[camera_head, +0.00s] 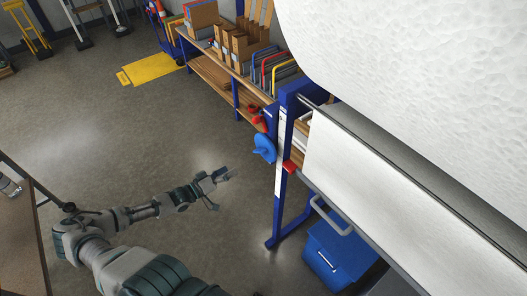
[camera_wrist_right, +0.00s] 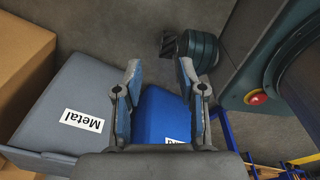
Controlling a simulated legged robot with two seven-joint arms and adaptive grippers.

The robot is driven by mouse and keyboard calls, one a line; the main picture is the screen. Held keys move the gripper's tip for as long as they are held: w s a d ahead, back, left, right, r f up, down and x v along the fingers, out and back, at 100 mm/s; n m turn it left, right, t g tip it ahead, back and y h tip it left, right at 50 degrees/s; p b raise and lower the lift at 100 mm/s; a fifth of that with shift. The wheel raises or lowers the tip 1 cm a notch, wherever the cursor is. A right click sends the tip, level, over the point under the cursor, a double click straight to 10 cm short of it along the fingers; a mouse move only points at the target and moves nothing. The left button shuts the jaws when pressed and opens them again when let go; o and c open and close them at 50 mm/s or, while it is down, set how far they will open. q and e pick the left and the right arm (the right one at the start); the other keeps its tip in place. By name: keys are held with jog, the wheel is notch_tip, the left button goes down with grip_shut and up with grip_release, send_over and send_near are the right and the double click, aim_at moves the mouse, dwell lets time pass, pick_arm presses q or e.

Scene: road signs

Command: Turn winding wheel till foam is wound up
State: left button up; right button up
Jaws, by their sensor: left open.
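The blue winding wheel (camera_head: 265,148) is on the blue frame post at the end of the foam stand in the head view. A large white foam roll (camera_head: 420,60) fills the upper right, and a white foam sheet (camera_head: 385,185) lies below it. My left gripper (camera_head: 222,188) is open and empty, below and left of the wheel and apart from it. My right gripper (camera_wrist_right: 160,78) is open in the right wrist view, with nothing between its fingers; it does not show in the head view.
A blue bin (camera_head: 335,258) stands under the frame. A workbench (camera_head: 205,70) with boxes runs behind it. A brown tabletop (camera_head: 22,240) is at the left edge. Open floor surrounds the left arm. A grey bin labelled Metal (camera_wrist_right: 75,105) is in the wrist view.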

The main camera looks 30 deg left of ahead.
pick_arm(q)
jog(key=b, duration=0.1)
send_near(256, 152)
jog(key=x, duration=0.7)
jog(key=d+x, duration=0.1)
jog(key=x, duration=0.3)
jog(key=shift+s+r+b, duration=0.2)
jog(key=shift+r+b, duration=0.1)
jog(key=shift+w, duration=0.4)
jog(key=shift+a+f, duration=0.15)
jog(key=shift+a, duration=0.2)
jog(key=shift+a+f, duration=0.1)
jog(key=shift+a, duration=0.1)
jog(key=shift+c, duration=1.2)
jog(key=c, duration=0.4)
jog(key=shift+s+d, duration=0.1)
jog(key=shift+d, duration=0.1)
jog(key=shift+c, duration=0.9)
pick_arm(e)
jog(key=shift+s+a+f, duration=0.15)
jog(key=shift+a+f, duration=0.4)
jog(key=shift+f, duration=0.35)
